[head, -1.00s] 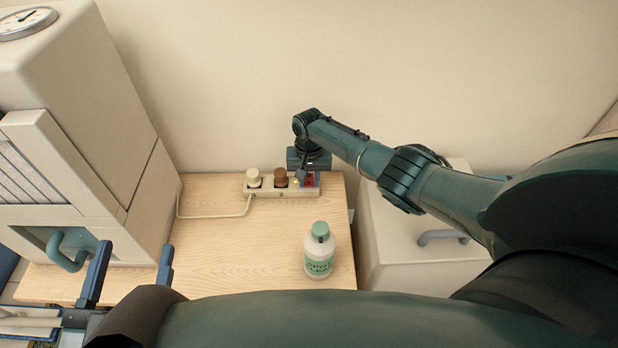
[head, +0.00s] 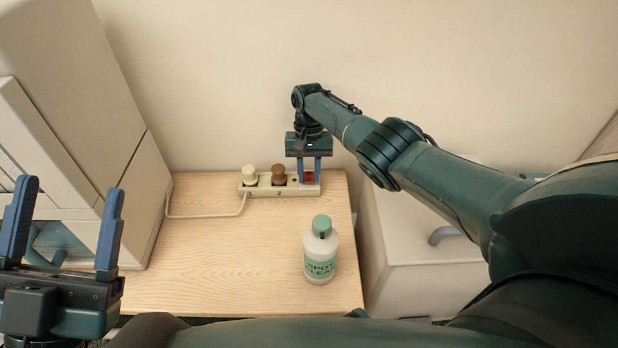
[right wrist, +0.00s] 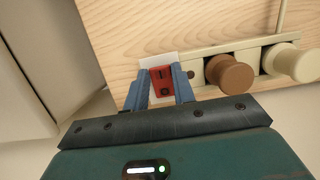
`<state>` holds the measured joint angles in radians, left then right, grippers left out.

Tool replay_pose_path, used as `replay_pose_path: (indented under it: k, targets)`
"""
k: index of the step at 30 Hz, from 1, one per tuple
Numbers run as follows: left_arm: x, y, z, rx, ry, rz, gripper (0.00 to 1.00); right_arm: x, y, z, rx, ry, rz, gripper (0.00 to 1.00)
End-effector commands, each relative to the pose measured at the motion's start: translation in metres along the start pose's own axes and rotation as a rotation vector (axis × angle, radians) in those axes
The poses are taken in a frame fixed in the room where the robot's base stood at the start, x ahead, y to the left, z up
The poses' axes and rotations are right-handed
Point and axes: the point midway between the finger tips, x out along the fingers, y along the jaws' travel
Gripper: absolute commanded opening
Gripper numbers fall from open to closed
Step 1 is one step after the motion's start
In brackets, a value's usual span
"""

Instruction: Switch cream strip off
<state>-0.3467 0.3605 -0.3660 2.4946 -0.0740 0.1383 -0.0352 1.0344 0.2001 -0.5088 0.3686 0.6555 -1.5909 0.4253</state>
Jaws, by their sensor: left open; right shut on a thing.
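The cream strip (head: 262,190) lies along the back of the wooden table, against the wall. A cream plug (head: 249,176) and a brown plug (head: 279,176) stand in it, and its red switch (head: 308,178) is at the right end. My right gripper (head: 309,182) points down over that end. In the right wrist view, its blue fingers stand on either side of the red switch (right wrist: 162,80), closed on that part. Which way the switch is tipped, I cannot tell. My left gripper (head: 68,195) is open and empty at the lower left, away from the strip.
A white bottle with a green cap (head: 320,258) stands on the wooden table (head: 225,245), in front of the strip. A cream cord (head: 205,216) runs left from the strip. A tall cream cabinet (head: 95,100) stands left; a low cream box (head: 400,245) stands right.

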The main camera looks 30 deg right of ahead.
Motion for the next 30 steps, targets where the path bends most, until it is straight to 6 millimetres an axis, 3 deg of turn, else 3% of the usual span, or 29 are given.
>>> replay_pose_path:
  k: [7, 8, 15, 23, 26, 30]
  targets:
    - [0.0, 0.0, 0.0, 0.0, -0.001, 0.0, 0.63, -0.001, 0.001, -0.001, 0.001, 0.003, 0.001, 0.03]
    - [0.0, 0.0, 0.0, 0.0, -0.001, 0.0, 0.63, -0.001, 0.001, -0.001, 0.001, 0.003, 0.001, 0.28]
    - [0.0, 0.0, 0.0, 0.0, -0.001, 0.0, 0.63, -0.001, 0.0, 0.0, 0.0, 0.002, 0.001, 0.47]
    - [0.001, 0.0, -0.001, -0.001, -0.002, 0.0, 0.63, -0.002, 0.0, 0.001, 0.0, 0.001, 0.0, 0.47]
    - [0.004, -0.002, -0.003, -0.011, -0.018, -0.001, 0.63, -0.009, 0.0, 0.003, 0.0, 0.0, 0.0, 0.47]
    - [-0.01, 0.008, 0.015, -0.107, -0.172, -0.02, 0.63, -0.029, 0.0, 0.008, -0.001, 0.001, 0.0, 0.47]
